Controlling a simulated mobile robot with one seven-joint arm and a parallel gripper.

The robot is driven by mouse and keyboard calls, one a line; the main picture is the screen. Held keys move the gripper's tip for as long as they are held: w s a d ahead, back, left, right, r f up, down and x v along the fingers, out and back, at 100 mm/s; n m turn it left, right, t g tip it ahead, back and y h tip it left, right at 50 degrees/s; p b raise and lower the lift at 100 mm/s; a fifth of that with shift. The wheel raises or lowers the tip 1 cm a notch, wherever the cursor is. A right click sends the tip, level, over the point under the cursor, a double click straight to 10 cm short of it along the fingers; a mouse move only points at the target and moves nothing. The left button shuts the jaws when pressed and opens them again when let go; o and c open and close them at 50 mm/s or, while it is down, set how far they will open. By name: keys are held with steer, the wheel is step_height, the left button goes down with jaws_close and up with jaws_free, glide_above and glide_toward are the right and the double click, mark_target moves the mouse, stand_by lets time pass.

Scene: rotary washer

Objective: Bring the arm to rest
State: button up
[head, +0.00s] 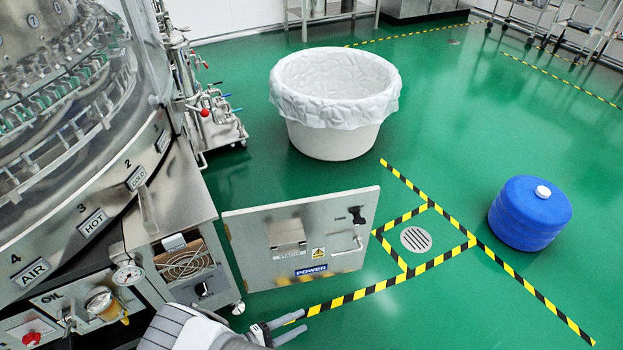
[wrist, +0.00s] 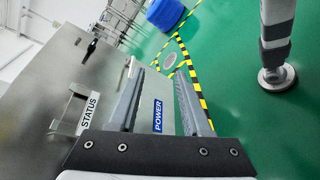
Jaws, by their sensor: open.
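My gripper (head: 294,327) is at the bottom of the head view, with its fingers apart and nothing between them. It points to the right, low in front of the open cabinet door (head: 303,240). The door is a grey metal panel with a blue POWER label, a handle and a latch. In the wrist view my gripper (wrist: 165,105) shows two parted fingers, with the door (wrist: 60,85) filling the left side and the POWER label showing between the fingers. I cannot tell whether a finger touches the door. My arm enters from the bottom of the head view.
The rotary washer (head: 75,130) stands at the left, with an open electrical box (head: 186,268) beside the door. A white lined tub (head: 335,105) and a blue drum (head: 530,213) stand on the green floor. A floor drain (head: 416,239) lies inside striped tape.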

steer(key=w+r+m+g+y, duration=0.2)
steer(key=w+r+m+g, duration=0.15)
steer(key=r, duration=0.75)
steer(key=w+r+m+g+y, duration=0.1)
steer(key=w+r+m+g, duration=0.3)
steer(key=r, duration=0.7)
steer(key=d+r+m+g+y, duration=0.1)
steer(key=d+r+y, duration=0.2)
steer(key=r, duration=0.5)
steer(key=d+r+m+y, duration=0.15)
steer(key=d+r, duration=0.25)
steer(key=r, duration=0.5)
steer(key=s+d+r+m+t+y, duration=0.3)
steer(key=s+d+r+t+y, duration=0.3)
steer(key=s+d+r, duration=0.65)
step_height(320, 180, up, 26)
steer(key=a+p, duration=0.1)
steer(key=p, duration=2.2)
steer(key=shift+a+f, duration=0.15)
steer(key=shift+f, duration=0.05)
steer(key=shift+a+h, duration=0.2)
steer(key=shift+h, duration=0.05)
